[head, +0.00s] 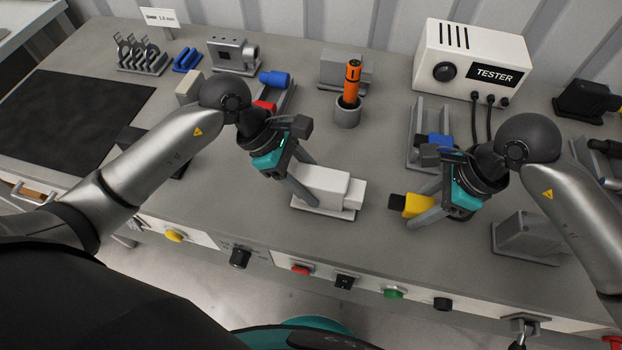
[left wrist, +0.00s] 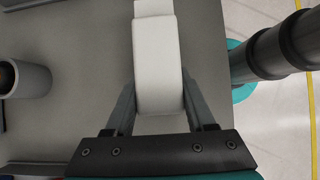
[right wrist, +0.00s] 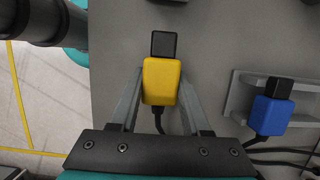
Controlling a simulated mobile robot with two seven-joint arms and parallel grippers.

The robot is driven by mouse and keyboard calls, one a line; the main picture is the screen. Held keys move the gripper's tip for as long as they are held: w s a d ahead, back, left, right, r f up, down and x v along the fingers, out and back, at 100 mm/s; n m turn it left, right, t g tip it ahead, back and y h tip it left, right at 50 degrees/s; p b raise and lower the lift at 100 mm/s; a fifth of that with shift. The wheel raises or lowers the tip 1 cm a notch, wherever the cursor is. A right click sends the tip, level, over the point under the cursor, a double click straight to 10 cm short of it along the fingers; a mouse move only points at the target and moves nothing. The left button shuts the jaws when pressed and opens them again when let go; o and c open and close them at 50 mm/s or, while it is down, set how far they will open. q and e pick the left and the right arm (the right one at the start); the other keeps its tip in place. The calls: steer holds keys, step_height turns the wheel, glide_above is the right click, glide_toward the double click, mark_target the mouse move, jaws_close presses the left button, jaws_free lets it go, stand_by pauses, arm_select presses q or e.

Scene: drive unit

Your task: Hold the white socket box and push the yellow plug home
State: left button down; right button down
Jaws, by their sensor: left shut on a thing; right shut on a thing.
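The white socket box (head: 322,186) lies on a thin grey base near the front of the bench. My left gripper (head: 305,187) is shut on the box's left part, and the left wrist view shows the white box (left wrist: 158,70) between its fingers. The yellow plug (head: 416,205) has a black nose pointing left toward the box, with a clear gap between them. My right gripper (head: 425,207) is shut on the plug; the right wrist view shows the yellow body (right wrist: 161,82) between the fingers and a black cable behind it.
A blue plug (head: 434,139) sits in a grey holder behind my right gripper. The white tester (head: 470,60) stands at the back with black cables. A grey cup (head: 347,113) holds an orange screwdriver (head: 352,78). A grey block (head: 525,236) stands at right front.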

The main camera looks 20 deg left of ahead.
mark_target(400, 201)
steer(key=shift+a+f, duration=0.15)
steer(key=shift+a, duration=1.5)
steer(key=shift+a, duration=0.45)
steer(key=shift+s+a, duration=0.1)
steer(key=shift+a, duration=1)
stand_by(0.7)
steer(key=shift+a, duration=0.2)
steer(key=shift+c, duration=1.4)
jaws_free()
steer(key=shift+d, duration=0.1)
steer(key=v, duration=1.2)
